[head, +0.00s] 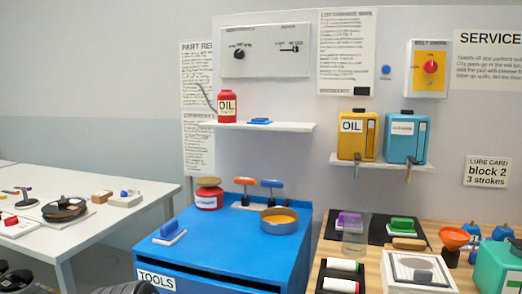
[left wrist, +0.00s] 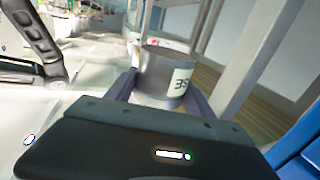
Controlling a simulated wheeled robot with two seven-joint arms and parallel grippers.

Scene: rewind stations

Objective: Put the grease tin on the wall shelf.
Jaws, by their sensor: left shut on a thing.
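In the left wrist view my left gripper (left wrist: 160,92) is shut on a grey cylindrical tin (left wrist: 158,72). Its pale label shows the letters "SE" turned over, which fits the grease tin. The tin sits between the two fingers, with its lower part hidden by the gripper body. In the head view a white wall shelf (head: 290,127) holds a red oil can (head: 227,108) at its left and a small blue item (head: 260,121) near its middle. The shelf's right end is bare. Neither gripper's fingers show in the head view.
A blue tool cabinet (head: 215,250) stands below the shelf, bearing a red jar (head: 207,200), a round pan (head: 279,229) and upright-handled tools. A second shelf (head: 371,161) at right holds yellow and blue jugs. A white table (head: 110,222) stands left, a cluttered wooden bench (head: 315,272) right.

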